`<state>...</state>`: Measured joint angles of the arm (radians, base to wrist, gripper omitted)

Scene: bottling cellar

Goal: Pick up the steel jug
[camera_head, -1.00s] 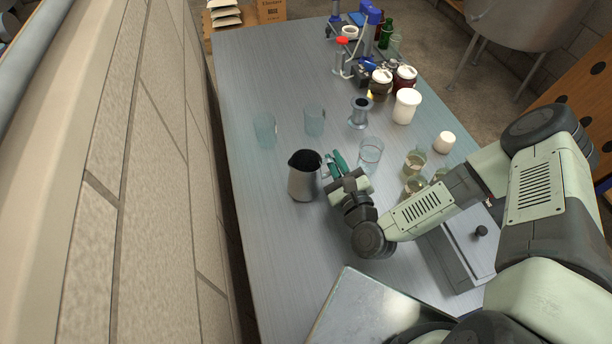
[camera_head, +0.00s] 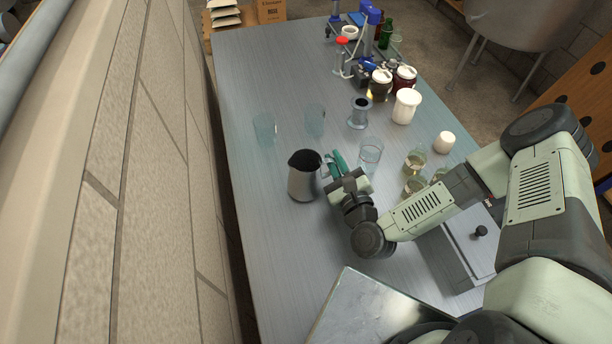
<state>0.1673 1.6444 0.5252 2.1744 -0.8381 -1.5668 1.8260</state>
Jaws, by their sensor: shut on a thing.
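The steel jug (camera_head: 301,184) stands upright on the metal-topped table (camera_head: 270,220), left of my arm. It has a grey steel body and a dark opening at the top. My gripper (camera_head: 329,172), with green fingers, is at the right side of the jug, near its upper half. It is shut on the jug at that side; the exact contact is small and partly hidden by the gripper's own body. I cannot tell any gap between the jug's base and the table.
Clear glasses (camera_head: 264,129), (camera_head: 314,120) and (camera_head: 370,155) stand around the jug. Small glass jars (camera_head: 414,163) are close to my forearm. A steel spool-shaped piece (camera_head: 359,113), a white tub (camera_head: 405,107) and lidded jars (camera_head: 380,84) stand farther back. The table's left side is clear.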

